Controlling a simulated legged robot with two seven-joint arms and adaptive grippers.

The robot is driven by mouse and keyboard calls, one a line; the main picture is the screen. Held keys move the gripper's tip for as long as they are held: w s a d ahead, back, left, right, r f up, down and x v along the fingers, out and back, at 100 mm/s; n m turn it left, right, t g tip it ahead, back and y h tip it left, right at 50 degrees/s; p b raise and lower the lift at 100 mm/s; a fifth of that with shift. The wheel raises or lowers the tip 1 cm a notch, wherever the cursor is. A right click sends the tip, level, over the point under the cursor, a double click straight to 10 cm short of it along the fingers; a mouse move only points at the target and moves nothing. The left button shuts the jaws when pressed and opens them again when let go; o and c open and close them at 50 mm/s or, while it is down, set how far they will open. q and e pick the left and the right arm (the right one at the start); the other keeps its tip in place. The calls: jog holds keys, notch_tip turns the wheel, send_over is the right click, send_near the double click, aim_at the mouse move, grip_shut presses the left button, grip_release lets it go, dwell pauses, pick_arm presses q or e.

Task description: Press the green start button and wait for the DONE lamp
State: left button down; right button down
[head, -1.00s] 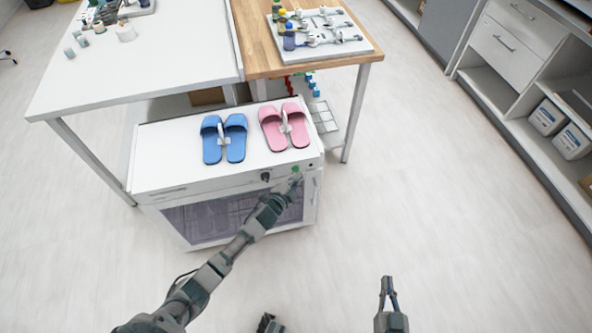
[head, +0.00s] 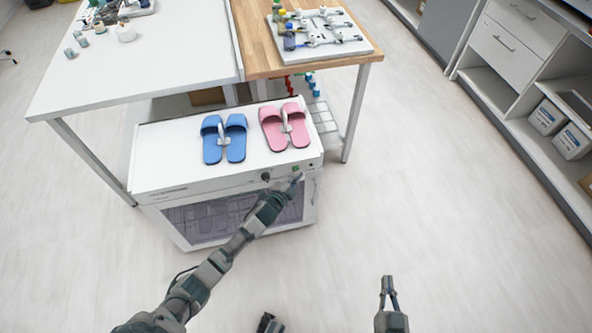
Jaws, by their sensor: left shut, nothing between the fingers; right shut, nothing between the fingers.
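The white cabinet machine (head: 160,180) with a dark glass front stands below the tables. Its green start button (head: 295,168) is on the right part of the front panel, beside a dark knob (head: 266,176). My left gripper (head: 294,179) is shut and empty, its fingertips right at the button's lower edge; I cannot tell whether they touch it. I cannot make out a lit DONE lamp; a small dark dot is on the panel right of the button. My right gripper (head: 388,286) is shut and empty above the floor at lower right.
Blue slippers (head: 224,138) and pink slippers (head: 285,127) lie on top of the machine. A white table (head: 140,70) and a wooden-topped table (head: 257,62) stand behind it. Shelves (head: 520,100) line the right side. The floor around the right gripper is clear.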

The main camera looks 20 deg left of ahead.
pick_arm(q)
jog(key=shift+w+a, duration=0.25)
jog(key=shift+w, duration=0.1)
pick_arm(e)
jog(key=shift+f, duration=0.15)
dwell(0.5)
jog(key=shift+s, duration=0.1)
pick_arm(q)
jog(key=shift+s+d+p, duration=0.4)
jog(key=shift+s+d, duration=0.05)
jog(key=shift+s, duration=0.25)
pick_arm(e)
jog(key=shift+r, duration=0.7)
